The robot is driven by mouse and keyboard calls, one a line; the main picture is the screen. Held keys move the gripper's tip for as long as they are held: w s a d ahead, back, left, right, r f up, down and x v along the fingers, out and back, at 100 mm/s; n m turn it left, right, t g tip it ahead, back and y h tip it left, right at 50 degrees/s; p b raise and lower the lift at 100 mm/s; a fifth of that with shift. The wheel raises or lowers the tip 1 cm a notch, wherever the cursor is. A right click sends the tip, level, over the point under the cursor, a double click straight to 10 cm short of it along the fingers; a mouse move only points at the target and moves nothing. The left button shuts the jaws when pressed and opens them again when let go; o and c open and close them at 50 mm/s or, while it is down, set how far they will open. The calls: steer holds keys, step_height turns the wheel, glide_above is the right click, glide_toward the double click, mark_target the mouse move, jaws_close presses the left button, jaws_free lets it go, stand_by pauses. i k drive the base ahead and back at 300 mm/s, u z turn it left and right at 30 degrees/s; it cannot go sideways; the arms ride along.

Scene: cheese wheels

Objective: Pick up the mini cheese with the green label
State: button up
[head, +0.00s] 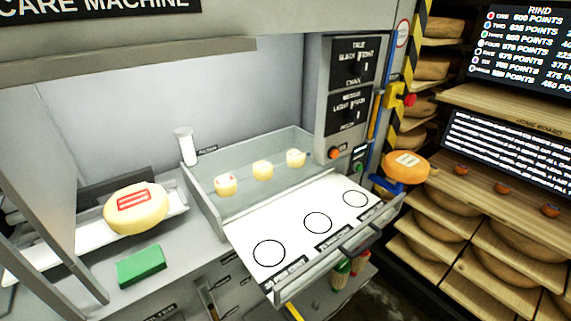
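Three small pale-yellow mini cheeses sit in a row in a clear-walled grey tray (207,205) in the head view. The left mini cheese (225,184) has a small reddish mark on top. The middle mini cheese (263,170) shows no label colour that I can make out. The right mini cheese (295,158) also seems to have a small reddish mark. I cannot make out a green label on any of them. My gripper is not in view.
A white panel (293,240) with three black circles lies in front of the tray, its circles empty. A larger cheese with a red label (136,208) and a green block (141,265) are at left. An orange cheese (405,167) sits on a blue support at right, before cheese shelves.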

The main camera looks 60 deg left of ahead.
mark_target(263, 170)
steer(key=i, duration=1.2)
steer(key=u, duration=2.05)
